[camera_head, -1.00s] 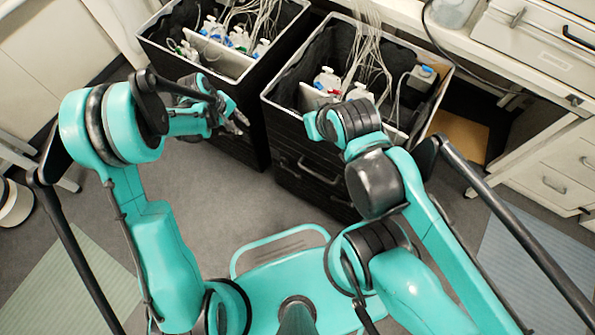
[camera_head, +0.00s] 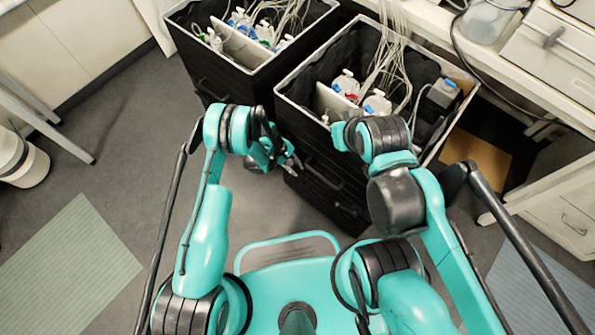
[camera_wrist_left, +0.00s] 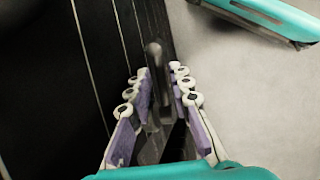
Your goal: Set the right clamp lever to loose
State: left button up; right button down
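In the left wrist view, a dark grey, rounded lever-like piece (camera_wrist_left: 154,60) stands against the black ribbed face of a cabinet, in line with the gap between my left gripper's fingers. I cannot tell whether it is the right clamp lever or another handle. My left gripper (camera_wrist_left: 162,76) is open, its two padded fingers apart, with no clear grip on the piece. In the head view the left gripper (camera_head: 290,163) is close to the front of the right black cabinet (camera_head: 325,180).
The open right cabinet holds capped bottles (camera_head: 345,82) and several pale tubes. Another black cabinet (camera_head: 215,90) stands to its left. A white bench with drawers (camera_head: 560,215) is at the right. Grey floor (camera_head: 110,180) is free at the left.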

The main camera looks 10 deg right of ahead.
pick_arm(q)
jog(key=shift+x, duration=0.9)
grip_shut()
